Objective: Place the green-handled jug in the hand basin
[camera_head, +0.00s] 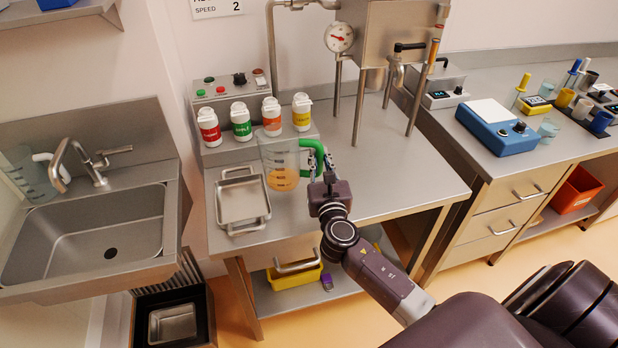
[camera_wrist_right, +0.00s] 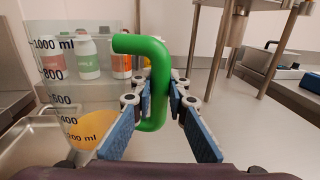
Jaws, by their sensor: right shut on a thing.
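The green-handled jug (camera_head: 280,165) is clear, with volume marks and some orange content low inside it. It is upright at the middle table, beside the metal tray; I cannot tell if it touches the table top. My right gripper (camera_head: 318,172) is shut on its green handle, which also shows between the blue finger pads of my right gripper (camera_wrist_right: 160,110) in the right wrist view, with the jug (camera_wrist_right: 75,95) to the left. The hand basin (camera_head: 85,235) is at the far left, a steel sink with a tap (camera_head: 85,165). My left gripper is not in view.
A white-handled jug (camera_head: 30,178) stands on the basin's back left ledge. A steel tray (camera_head: 242,200) lies left of the held jug. Several labelled bottles (camera_head: 241,122) stand behind it. A hopper stand (camera_head: 375,60) rises at the right. A gap separates table and basin.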

